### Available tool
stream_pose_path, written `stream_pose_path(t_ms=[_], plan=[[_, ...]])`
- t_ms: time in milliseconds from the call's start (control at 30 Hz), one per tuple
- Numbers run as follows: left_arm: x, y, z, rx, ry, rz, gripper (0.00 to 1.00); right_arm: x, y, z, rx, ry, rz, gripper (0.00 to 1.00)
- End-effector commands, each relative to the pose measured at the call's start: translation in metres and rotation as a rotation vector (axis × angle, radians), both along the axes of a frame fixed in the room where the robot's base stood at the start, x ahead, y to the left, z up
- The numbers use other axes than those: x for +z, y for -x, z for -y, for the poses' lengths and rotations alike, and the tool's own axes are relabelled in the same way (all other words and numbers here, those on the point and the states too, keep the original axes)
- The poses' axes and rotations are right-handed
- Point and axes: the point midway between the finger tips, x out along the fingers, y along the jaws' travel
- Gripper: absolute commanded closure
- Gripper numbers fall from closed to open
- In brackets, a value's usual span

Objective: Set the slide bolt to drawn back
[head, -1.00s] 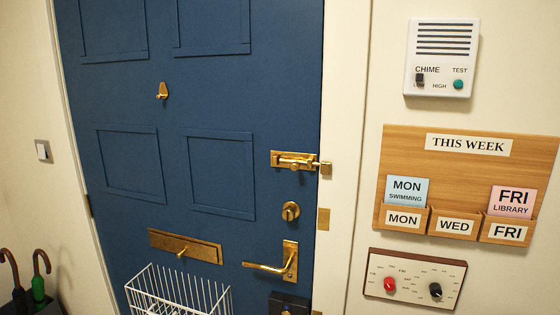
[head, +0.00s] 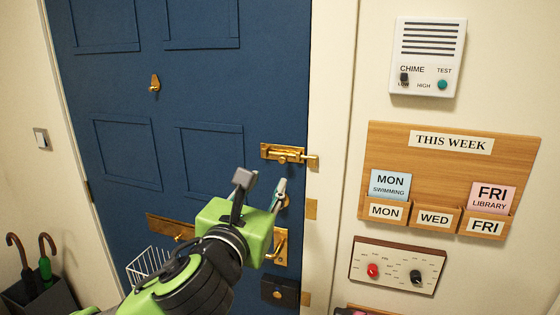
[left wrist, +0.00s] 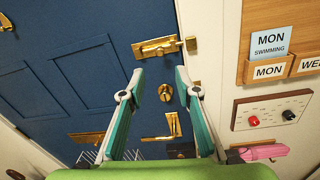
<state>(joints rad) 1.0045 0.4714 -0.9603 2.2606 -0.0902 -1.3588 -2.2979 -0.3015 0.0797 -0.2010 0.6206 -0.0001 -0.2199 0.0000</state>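The brass slide bolt (head: 283,153) is on the blue door's right edge, above the round lock. Its rod appears to reach right into the brass keeper (head: 312,162) on the white frame. The left wrist view also shows the bolt (left wrist: 157,47) and keeper (left wrist: 190,43), both unobstructed. My left gripper (head: 262,182) is open and empty, below and slightly left of the bolt, apart from it. In the left wrist view its fingertips (left wrist: 160,73) stand just below the bolt plate.
The round lock (left wrist: 165,92) and lever handle (left wrist: 166,130) sit below the bolt. A letter slot (head: 170,228) and white wire basket (head: 147,264) are lower left. A chime box (head: 428,56), wooden board (head: 455,165) and knob panel (head: 395,265) hang on the right wall.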

Motion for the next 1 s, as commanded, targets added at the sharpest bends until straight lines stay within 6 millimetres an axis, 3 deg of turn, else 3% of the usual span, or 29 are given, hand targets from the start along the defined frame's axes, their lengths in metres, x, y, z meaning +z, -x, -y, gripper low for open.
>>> stream_pose_path(t_ms=[300,500,967,1000], plan=[[0.003,-0.067,0.017,0.002,0.004,-0.004,0.70,0.020,-0.002,0.002,0.000,0.003,0.002,0.60],[0.002,-0.094,0.024,0.000,0.005,-0.003,0.70,0.027,-0.002,0.002,0.000,0.003,0.002,0.60],[0.000,-0.106,0.027,0.000,0.005,-0.001,0.70,0.028,-0.002,0.002,-0.001,0.003,0.002,0.60],[0.000,-0.106,0.027,0.000,0.005,-0.001,0.78,0.028,-0.002,0.002,-0.001,0.003,0.002,0.60]])
